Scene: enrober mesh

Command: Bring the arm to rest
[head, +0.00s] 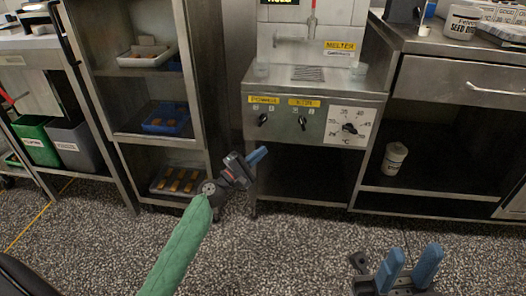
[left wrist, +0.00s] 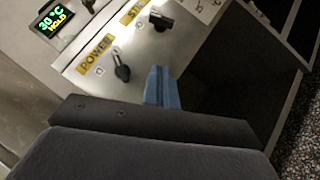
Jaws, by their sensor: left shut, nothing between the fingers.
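My left gripper (head: 257,156) is shut and empty, its blue fingertips together. It is held in the air in front of the melter (head: 312,100), below the power knob (head: 263,119) in the head view. The closed fingers also show in the left wrist view (left wrist: 161,88), with the power knob (left wrist: 121,70) to their left and the stir knob (left wrist: 160,20) above. I cannot tell the gap between the fingertips and the panel. My green-sleeved left arm (head: 180,245) reaches up from the bottom. My right gripper (head: 410,268) is open and empty at the lower right.
The melter display (left wrist: 57,18) reads 30 °C and HOLD. A temperature dial (head: 350,128) is on the panel's right. A steel rack (head: 140,90) with trays stands left, a steel counter (head: 455,80) right. A white tub (head: 394,158) sits on its lower shelf. The speckled floor is clear.

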